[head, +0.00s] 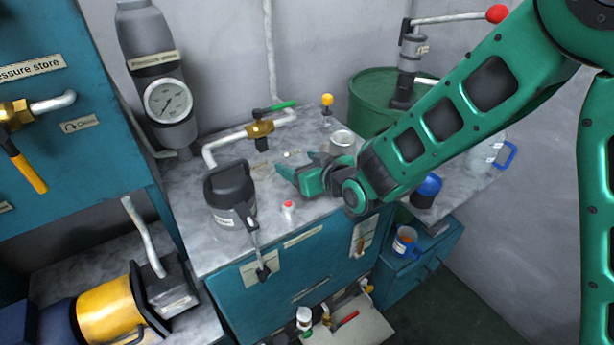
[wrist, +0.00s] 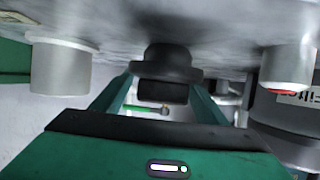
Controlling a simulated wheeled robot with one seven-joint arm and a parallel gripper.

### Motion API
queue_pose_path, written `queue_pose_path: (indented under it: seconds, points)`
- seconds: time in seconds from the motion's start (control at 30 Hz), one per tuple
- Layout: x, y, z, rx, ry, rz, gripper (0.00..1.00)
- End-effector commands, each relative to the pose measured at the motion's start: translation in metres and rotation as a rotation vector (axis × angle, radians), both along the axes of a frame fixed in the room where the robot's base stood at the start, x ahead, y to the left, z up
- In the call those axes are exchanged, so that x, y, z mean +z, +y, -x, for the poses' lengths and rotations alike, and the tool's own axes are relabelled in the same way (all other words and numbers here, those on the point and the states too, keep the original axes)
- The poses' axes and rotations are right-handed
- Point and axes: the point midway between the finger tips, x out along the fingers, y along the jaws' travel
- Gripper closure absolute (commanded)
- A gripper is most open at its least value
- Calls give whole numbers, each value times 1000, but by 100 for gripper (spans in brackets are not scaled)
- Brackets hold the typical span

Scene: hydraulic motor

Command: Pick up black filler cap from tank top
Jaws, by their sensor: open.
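The black filler cap (wrist: 166,68) shows in the middle of the wrist view, which sees the scene upside down. It has a wide flange and a narrower knob, and stands on the grey tank top (wrist: 225,25). My gripper (wrist: 162,88) is open, with one green finger to each side of the cap; I cannot tell whether either touches it. In the head view my gripper (head: 298,166) is low over the grey top (head: 190,180), coming in from the right. There I cannot make out the cap, which seems hidden by the gripper.
A silver can (head: 342,140) is close behind on the right. A brass valve (head: 261,129) and pipe run behind.

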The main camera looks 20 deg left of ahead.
Motion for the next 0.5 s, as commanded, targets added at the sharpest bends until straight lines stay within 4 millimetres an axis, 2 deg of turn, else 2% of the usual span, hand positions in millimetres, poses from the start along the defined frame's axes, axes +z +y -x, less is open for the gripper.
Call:
queue_pose_path:
  seconds: [0.07, 0.2, 0.27, 0.5]
  points:
    - [0, 0, 0, 0, 0, 0, 33]
    - [0, 0, 0, 0, 0, 0, 66]
    - [0, 0, 0, 0, 0, 0, 79]
    - [0, -1, 0, -1, 0, 0, 78]
